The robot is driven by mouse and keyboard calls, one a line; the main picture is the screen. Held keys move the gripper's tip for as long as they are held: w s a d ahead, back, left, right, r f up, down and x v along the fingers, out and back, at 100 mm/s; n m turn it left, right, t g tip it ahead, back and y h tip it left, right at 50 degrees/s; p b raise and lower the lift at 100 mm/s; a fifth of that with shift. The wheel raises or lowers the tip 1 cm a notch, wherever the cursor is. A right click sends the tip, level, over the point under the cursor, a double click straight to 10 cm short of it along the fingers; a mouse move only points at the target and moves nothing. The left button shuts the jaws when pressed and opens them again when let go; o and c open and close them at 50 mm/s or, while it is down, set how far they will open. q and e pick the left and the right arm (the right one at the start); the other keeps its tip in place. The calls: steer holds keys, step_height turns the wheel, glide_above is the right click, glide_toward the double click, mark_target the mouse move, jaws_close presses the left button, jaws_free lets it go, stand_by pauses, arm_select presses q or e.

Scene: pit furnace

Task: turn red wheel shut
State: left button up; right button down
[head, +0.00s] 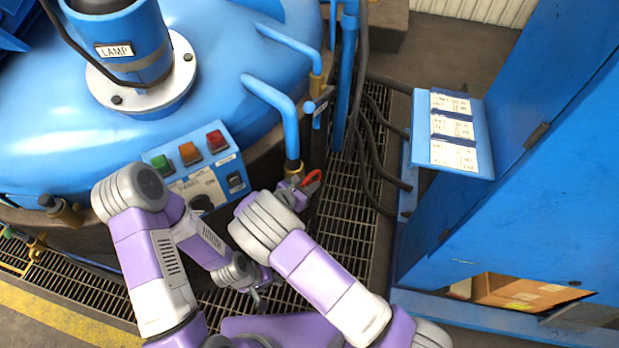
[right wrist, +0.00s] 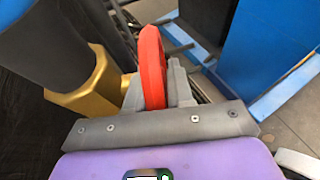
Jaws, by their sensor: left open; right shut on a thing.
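The red wheel (head: 312,182) is small in the head view, at the foot of a blue pipe with a brass fitting. It fills the upper middle of the right wrist view (right wrist: 152,68), edge-on and upright. My right gripper (head: 299,187) is shut on the red wheel; its grey fingers sit at both sides of the rim in the right wrist view (right wrist: 155,92). The brass fitting (right wrist: 95,92) is just left of the wheel there. My left gripper (head: 258,297) is open and empty, low over the floor grating. The wheel's far side is hidden.
A control box (head: 203,175) with green, orange and red lamps stands left of the wheel, on the blue furnace (head: 215,60). A blue cabinet (head: 510,190) and a sheet stand (head: 425,130) are at the right. Black hoses (head: 377,150) run over the grating (head: 345,225).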

steer(key=shift+g+y+p, duration=0.8)
steer(key=shift+p, duration=0.2)
steer(key=c, duration=1.1)
jaws_free()
steer(key=p+v, duration=0.1)
steer(key=v, duration=0.6)
steer(key=shift+s+a+r+p, duration=0.15)
steer(key=shift+s+r+p, duration=0.05)
steer(key=shift+p, duration=0.1)
